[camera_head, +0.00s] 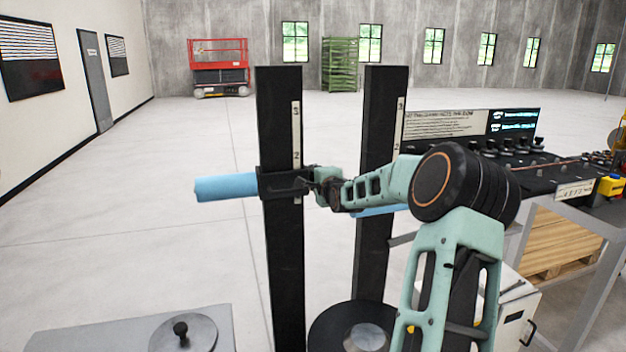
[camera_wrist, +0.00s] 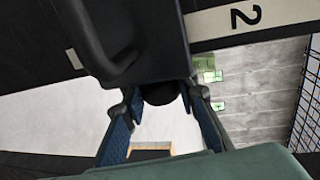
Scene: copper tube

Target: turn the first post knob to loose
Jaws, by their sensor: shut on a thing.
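Two upright black posts stand in front of me in the head view, a left post (camera_head: 279,110) and a right post (camera_head: 376,140). Each carries a pale number scale. A black bracket (camera_head: 277,186) sits on the left post just below its "2" mark. My gripper (camera_head: 316,184) is at the right side of this bracket. In the wrist view its blue-padded fingers (camera_wrist: 163,115) stand either side of a round dark knob (camera_wrist: 160,92) under the bracket body, shut on it. The knob's far side and any marking on it are hidden.
A light-blue tube (camera_head: 226,187) sticks out left of the bracket. A workbench (camera_head: 555,178) with several dark knobs and a sign board (camera_head: 445,124) stands at right. A grey table (camera_head: 120,335) is at front left. Open floor (camera_head: 130,210) lies at left.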

